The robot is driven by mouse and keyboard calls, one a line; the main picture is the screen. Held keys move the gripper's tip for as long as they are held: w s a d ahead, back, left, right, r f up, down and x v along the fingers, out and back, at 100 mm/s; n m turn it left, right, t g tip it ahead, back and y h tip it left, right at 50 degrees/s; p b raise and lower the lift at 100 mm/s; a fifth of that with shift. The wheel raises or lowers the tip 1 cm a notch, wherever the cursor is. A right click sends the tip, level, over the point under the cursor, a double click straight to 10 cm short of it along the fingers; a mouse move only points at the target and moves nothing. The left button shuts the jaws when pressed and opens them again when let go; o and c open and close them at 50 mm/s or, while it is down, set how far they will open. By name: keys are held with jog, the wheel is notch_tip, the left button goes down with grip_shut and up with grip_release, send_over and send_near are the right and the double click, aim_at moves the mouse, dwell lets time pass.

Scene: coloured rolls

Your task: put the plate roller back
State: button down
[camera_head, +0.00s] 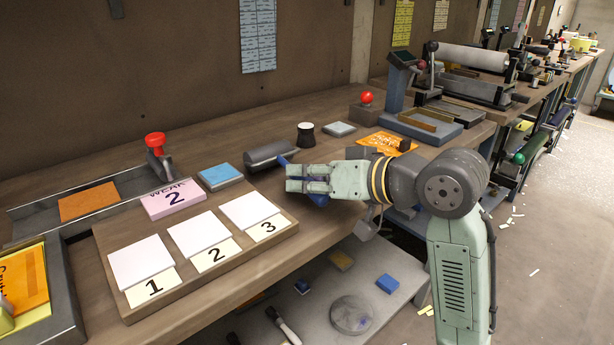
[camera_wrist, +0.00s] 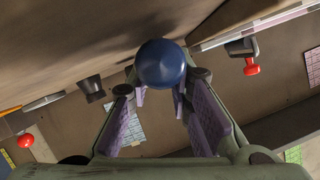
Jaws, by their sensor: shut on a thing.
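The plate roller has a dark grey cylinder (camera_head: 268,155) and a blue handle. In the head view my gripper (camera_head: 303,181) is shut on the blue handle, at the right front of the cylinder. The cylinder is over the bench top near the blue pad; I cannot tell whether it touches the wood. In the wrist view the handle's round blue end (camera_wrist: 161,64) shows between my fingers and hides what lies behind it.
A board with cards numbered 1, 2 and 3 (camera_head: 215,254) lies left of my gripper. A blue-topped pad (camera_head: 221,176), a dark knob with a white top (camera_head: 306,134) and a red-knobbed block (camera_head: 366,108) stand nearby. A lower shelf (camera_head: 310,320) holds small items.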

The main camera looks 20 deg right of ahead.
jog(key=shift+f+b, duration=0.35)
jog(key=shift+f, duration=0.2)
jog(key=c, duration=1.4)
grip_release()
jog(key=shift+o, duration=0.2)
jog(key=v, duration=1.2)
